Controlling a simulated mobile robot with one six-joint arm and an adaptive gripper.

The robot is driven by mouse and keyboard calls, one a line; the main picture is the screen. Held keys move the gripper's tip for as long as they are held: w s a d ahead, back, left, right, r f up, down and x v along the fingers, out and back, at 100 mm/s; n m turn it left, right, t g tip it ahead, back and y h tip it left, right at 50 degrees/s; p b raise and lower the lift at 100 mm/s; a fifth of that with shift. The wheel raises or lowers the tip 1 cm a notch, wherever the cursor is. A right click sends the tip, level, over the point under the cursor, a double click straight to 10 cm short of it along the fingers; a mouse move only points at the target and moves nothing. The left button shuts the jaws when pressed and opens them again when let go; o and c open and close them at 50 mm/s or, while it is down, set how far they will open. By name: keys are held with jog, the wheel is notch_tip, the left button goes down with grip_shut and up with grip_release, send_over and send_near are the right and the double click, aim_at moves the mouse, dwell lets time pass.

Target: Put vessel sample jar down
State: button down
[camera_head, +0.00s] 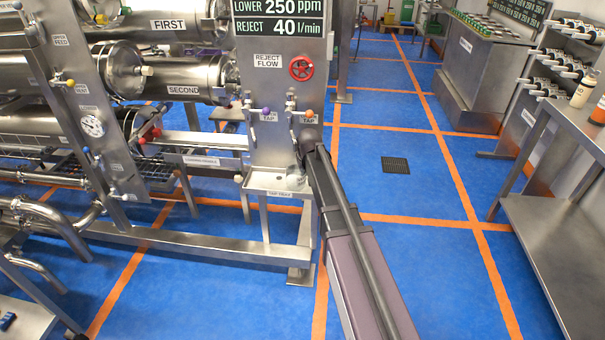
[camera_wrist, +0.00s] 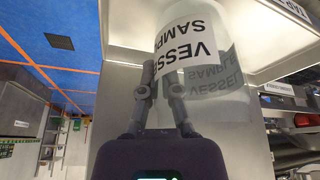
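The vessel sample jar (camera_wrist: 208,75) is a pale, clear-looking container with a white label, seen close up in the wrist view. Its lettering appears upside down, and mirrored lettering shows below it. My gripper (camera_wrist: 160,75) is right at the jar, with one finger beside its left edge and the other overlapping its side. The fingers have a gap between them; whether they press on the jar is unclear. In the head view my gripper (camera_head: 305,148) is at the steel panel, above the small tap tray (camera_head: 258,182). A small pale shape there may be the jar (camera_head: 297,179).
The steel panel (camera_head: 270,90) with a red valve wheel (camera_head: 301,68) rises directly behind the tray. Steel pipework and vessels fill the left. A steel bench (camera_head: 560,245) stands at the right. Blue floor between is clear except for a dark drain grate (camera_head: 395,165).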

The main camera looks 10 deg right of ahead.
jog(key=shift+w+f, duration=0.4)
jog(key=shift+f, duration=0.05)
jog(key=shift+f+b, duration=0.1)
jog(key=shift+b, duration=0.25)
jog(key=c, duration=0.8)
grip_release()
jog(key=shift+r, duration=0.2)
jog(key=p+v, duration=1.1)
jog(key=v, duration=0.1)
jog(key=shift+s, duration=0.1)
jog(key=s+f+g, duration=0.1)
jog(key=s+g, duration=0.3)
jog(key=s, duration=2.2)
jog(key=shift+a+f+m, duration=0.2)
jog(key=shift+a+m, duration=0.05)
jog(key=shift+m, duration=0.15)
